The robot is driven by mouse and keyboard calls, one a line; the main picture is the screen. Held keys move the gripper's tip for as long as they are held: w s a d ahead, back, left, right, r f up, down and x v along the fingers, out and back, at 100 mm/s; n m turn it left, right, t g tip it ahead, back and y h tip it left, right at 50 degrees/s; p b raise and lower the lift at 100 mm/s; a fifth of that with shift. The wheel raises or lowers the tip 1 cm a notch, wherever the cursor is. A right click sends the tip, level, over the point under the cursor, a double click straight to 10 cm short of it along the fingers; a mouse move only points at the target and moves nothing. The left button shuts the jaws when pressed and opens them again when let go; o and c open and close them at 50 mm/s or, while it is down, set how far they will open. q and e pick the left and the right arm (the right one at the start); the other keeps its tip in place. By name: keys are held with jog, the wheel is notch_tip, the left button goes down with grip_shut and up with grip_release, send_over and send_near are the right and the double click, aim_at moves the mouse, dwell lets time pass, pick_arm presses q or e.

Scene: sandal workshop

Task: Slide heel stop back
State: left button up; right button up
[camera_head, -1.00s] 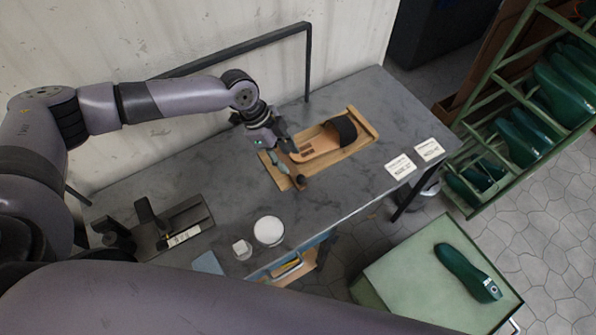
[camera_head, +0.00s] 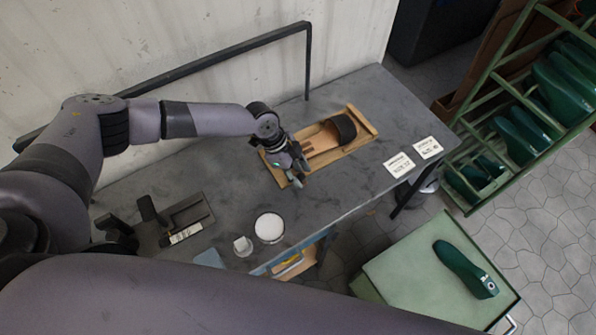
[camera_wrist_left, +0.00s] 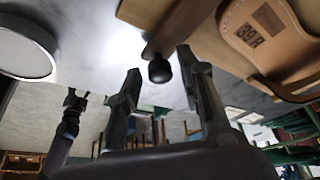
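The wooden jig (camera_head: 352,149) lies on the grey bench with a tan sandal (camera_head: 322,137) on it, which has a dark strap. The sandal's heel end also shows in the left wrist view (camera_wrist_left: 262,35). The heel stop's dark round knob (camera_wrist_left: 159,70) sits at the end of a wooden bar (camera_wrist_left: 172,28) in the left wrist view. My left gripper (camera_wrist_left: 160,62) is open, one finger on each side of the knob; I cannot tell whether they touch it. In the head view the left gripper (camera_head: 298,176) covers the heel end of the jig and hides the knob.
A round white-topped container (camera_head: 269,228), a small white-topped jar (camera_head: 243,246) and a dark tool (camera_head: 182,226) stand nearer on the bench. Two white cards (camera_head: 400,164) lie right of the jig. A green cabinet (camera_head: 400,265) holds a green shoe last (camera_head: 464,268).

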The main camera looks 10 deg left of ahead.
pick_arm(q)
grip_shut()
dwell(0.4)
